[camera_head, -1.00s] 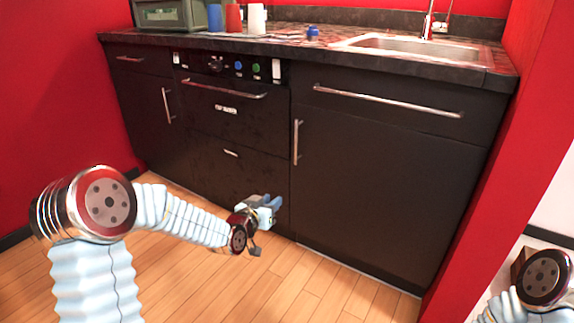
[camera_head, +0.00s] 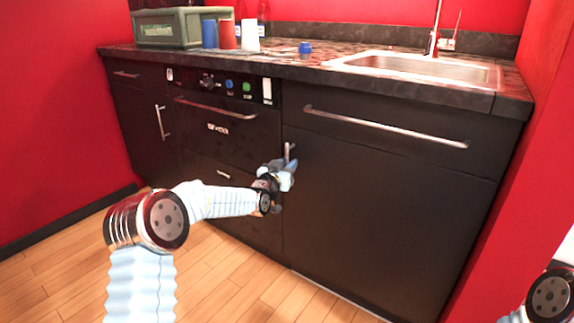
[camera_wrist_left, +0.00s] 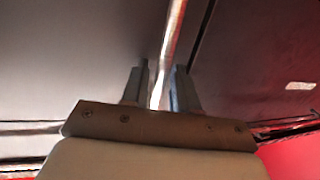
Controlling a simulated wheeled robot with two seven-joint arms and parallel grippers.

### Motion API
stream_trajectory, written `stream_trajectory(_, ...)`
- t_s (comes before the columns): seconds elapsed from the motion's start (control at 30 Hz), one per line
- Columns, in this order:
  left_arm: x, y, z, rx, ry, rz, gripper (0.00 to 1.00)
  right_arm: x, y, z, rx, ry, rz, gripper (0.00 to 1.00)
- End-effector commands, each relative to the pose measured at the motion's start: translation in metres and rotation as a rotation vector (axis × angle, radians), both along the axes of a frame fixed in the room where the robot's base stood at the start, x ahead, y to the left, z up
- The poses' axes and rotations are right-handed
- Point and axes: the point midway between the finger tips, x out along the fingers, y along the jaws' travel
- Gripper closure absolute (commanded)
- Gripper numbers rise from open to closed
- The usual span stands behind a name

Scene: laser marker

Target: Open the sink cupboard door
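The sink cupboard door (camera_head: 380,210) is a dark panel below the sink and looks shut. Its upright metal handle (camera_head: 289,151) is near the door's left edge; the handle's lower part is hidden by my left gripper. My left gripper (camera_head: 283,170) is at the handle. In the left wrist view the handle (camera_wrist_left: 174,40) is a bright bar running between the two fingers (camera_wrist_left: 160,85). The fingers stand apart, with a small gap seen on the left side of the bar. My right gripper is out of view; only part of my right arm shows at lower right.
A dishwasher front (camera_head: 215,128) is left of the door. A drawer handle (camera_head: 385,127) runs across above the door. On the counter are the sink (camera_head: 425,68), cups and a green box (camera_head: 165,28). A red wall (camera_head: 515,200) stands close on the right. Floor is clear.

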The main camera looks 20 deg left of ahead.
Motion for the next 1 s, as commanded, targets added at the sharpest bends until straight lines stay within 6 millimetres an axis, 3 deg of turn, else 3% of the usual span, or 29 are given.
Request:
stream_trajectory(0.27, 0.002, -0.001, -0.001, 0.0, 0.001, -0.001, 0.71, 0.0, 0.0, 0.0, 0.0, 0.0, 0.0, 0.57)
stream_trajectory(0.5, 0.002, -0.001, -0.001, -0.001, 0.001, -0.001, 1.0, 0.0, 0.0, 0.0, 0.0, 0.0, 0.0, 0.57)
stream_trajectory(0.83, 0.001, -0.001, -0.001, -0.001, 0.001, 0.001, 1.0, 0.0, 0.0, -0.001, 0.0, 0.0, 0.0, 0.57)
stream_trajectory(1.0, -0.012, 0.002, -0.002, 0.0, 0.001, 0.024, 1.0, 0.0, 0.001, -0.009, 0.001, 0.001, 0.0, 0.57)
